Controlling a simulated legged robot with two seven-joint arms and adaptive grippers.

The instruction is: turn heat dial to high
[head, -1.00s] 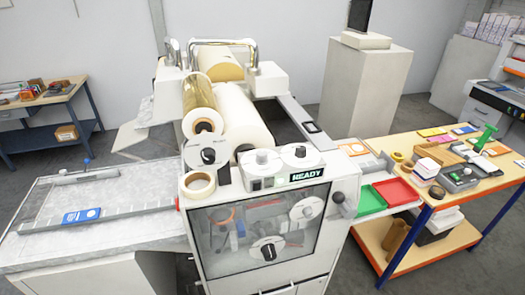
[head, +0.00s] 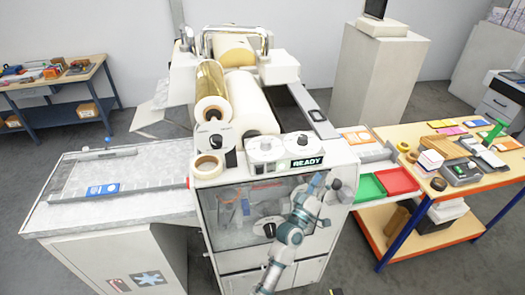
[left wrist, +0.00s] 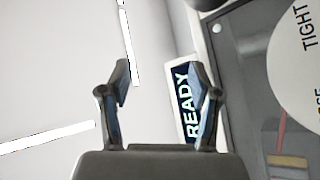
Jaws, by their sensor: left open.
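The white laminating machine (head: 225,262) carries two round white dials on its top panel, a left one (head: 265,149) and a right one (head: 297,145), beside the lit READY display (head: 306,163). Their lettering is too small to read, so I cannot tell which is heat. My left gripper (head: 318,182) is in front of the machine's upper right front, below the display, apart from the dials. In the left wrist view its fingers (left wrist: 160,85) are spread and empty, with the READY display (left wrist: 184,103) behind the right finger. My right gripper is not in view.
A dial marked TIGHT (left wrist: 298,50) shows in the left wrist view. Film rolls (head: 250,108) stand behind the panel. A tape roll (head: 207,166) sits at its left. Green (head: 369,187) and red (head: 397,181) trays are at the right.

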